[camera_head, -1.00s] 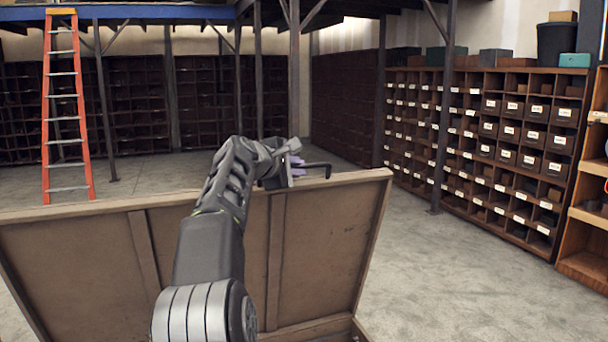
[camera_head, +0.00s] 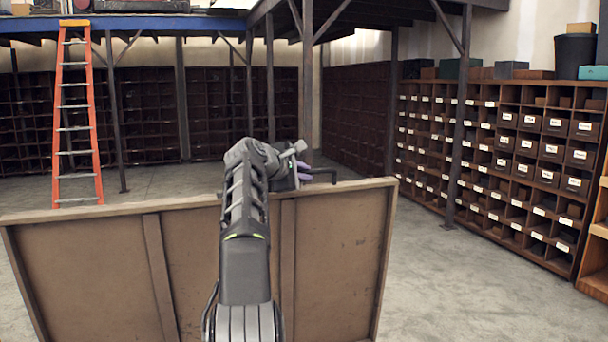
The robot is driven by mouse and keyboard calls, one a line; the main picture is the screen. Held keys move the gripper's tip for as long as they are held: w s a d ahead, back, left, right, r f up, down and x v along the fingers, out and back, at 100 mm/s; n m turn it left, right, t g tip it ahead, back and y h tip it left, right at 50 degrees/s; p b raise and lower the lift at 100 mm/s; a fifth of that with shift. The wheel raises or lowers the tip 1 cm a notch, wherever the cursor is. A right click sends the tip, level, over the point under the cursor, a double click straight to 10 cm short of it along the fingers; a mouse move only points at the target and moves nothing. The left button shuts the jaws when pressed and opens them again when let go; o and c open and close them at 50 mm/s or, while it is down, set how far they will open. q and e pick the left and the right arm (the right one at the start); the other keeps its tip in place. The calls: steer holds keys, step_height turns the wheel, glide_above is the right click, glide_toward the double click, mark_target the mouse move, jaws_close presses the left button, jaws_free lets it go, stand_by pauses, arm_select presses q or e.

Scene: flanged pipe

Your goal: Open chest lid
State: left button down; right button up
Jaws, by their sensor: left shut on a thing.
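The chest lid (camera_head: 340,255) stands raised in front of me, its brown wooden inner side with battens facing me. Its top edge runs across the middle of the view. My left arm reaches up over the lid's inner face. My left gripper (camera_head: 303,172) is at the top edge, right of the lid's middle, shut on the dark handle (camera_head: 322,172) that sticks out there. The wrist partly hides the fingers. The chest's body is out of view below. My right gripper is not in view.
An orange ladder (camera_head: 77,120) stands at the back left near dark shelving. A cubby shelf (camera_head: 500,150) with labelled bins lines the right side. A dark post (camera_head: 458,130) stands before it. Bare concrete floor (camera_head: 450,285) lies right of the lid.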

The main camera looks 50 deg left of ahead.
arm_select(q)
steer(key=shift+f, duration=0.15)
steer(key=c, duration=1.5)
jaws_free()
steer(key=shift+a, duration=0.1)
steer(key=shift+o, duration=0.2)
steer(key=shift+s+d+b, duration=0.25)
steer(key=shift+s+b, duration=0.2)
steer(key=shift+b, duration=0.05)
steer(key=b+v, duration=0.2)
steer(key=v, duration=0.5)
steer(key=shift+r, duration=0.25)
steer(key=shift+w+a, duration=0.1)
